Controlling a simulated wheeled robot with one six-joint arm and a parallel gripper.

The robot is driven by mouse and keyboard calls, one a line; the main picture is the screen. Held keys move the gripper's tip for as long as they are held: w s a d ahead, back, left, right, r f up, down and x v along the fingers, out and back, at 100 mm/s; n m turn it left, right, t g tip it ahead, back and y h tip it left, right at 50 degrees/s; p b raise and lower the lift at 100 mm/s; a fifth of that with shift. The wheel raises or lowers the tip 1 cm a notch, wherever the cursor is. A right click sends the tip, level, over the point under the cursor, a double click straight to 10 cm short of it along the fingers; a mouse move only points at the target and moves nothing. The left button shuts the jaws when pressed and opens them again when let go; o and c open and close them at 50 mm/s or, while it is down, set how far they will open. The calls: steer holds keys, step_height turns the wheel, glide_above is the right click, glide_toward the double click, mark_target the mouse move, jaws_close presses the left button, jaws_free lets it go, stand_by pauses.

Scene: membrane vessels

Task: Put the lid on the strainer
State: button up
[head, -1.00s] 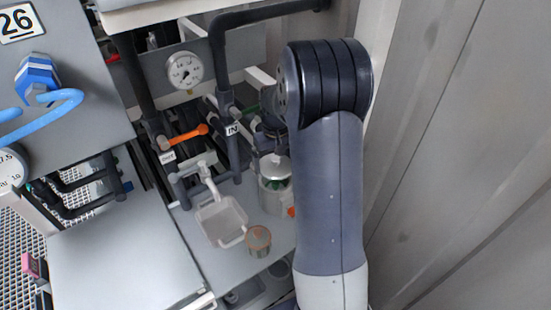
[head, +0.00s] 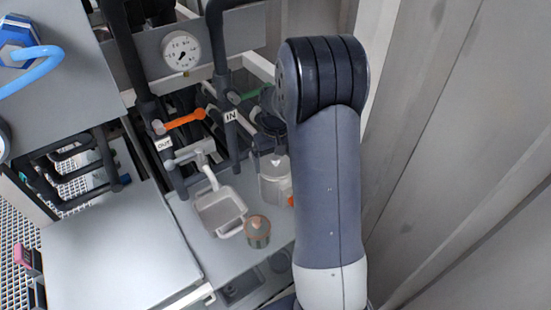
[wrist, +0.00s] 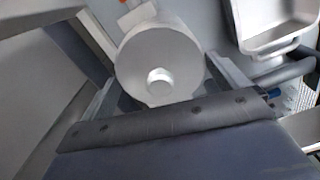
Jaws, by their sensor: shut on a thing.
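The lid (wrist: 178,61) is a round grey disc with a small knob at its centre, facing the wrist camera. My gripper (wrist: 162,88) has one finger on each side of it and is shut on it. The strainer (head: 274,188) is a pale upright vessel on the grey bench, left of my arm in the head view. In that view my gripper (head: 270,140) is partly hidden by my arm, above the strainer's top. The strainer is mostly hidden behind the lid in the wrist view. I cannot tell whether the lid touches its rim.
A pale rectangular basin (head: 220,212) stands left of the strainer, under a tap. A small cup (head: 257,232) with a copper-coloured rim stands in front. Pipes with an orange handle (head: 185,120) and a gauge (head: 181,51) are behind. A corrugated wall (head: 450,150) closes the right side.

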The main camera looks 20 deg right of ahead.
mark_target(275, 158)
steer(key=shift+f, duration=0.2)
stand_by(0.6)
steer(key=o, duration=0.7)
step_height(275, 158, up, 11)
steer(key=shift+f+b, duration=0.1)
steer(key=shift+b, duration=0.55)
steer(key=shift+f, duration=0.1)
step_height(275, 158, down, 10)
steer(key=shift+f+p, duration=0.2)
steer(key=shift+p, duration=0.45)
steer(key=shift+r, duration=0.3)
steer(key=shift+f, duration=0.1)
